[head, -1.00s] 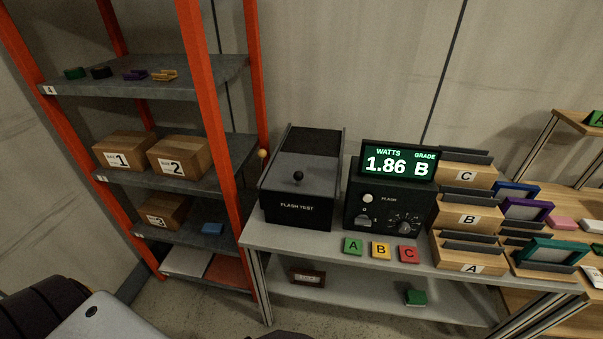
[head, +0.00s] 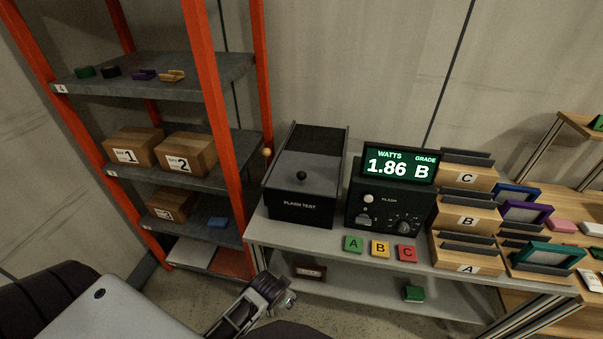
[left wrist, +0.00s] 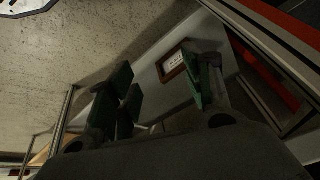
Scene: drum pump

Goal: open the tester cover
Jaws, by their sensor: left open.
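The flash tester is a black box (head: 300,205) with a "FLASH TEST" label on its front, standing on the left of the grey bench. Its dark grey cover (head: 318,176) lies over the front part of the top and carries a round black knob (head: 301,175). My left gripper (head: 284,297) is low in front of the bench's front edge, below and apart from the tester. In the left wrist view its green-padded fingers (left wrist: 165,95) are spread, with nothing between them. My right gripper is not in view.
The tester's display (head: 400,164) reads 1.86 watts, grade B. Green, yellow and red lettered blocks (head: 380,249) lie along the bench front. Stacked wooden trays (head: 468,220) stand at the right. An orange-framed shelf (head: 217,120) stands close on the left. A brown framed box (left wrist: 172,66) lies on the lower shelf.

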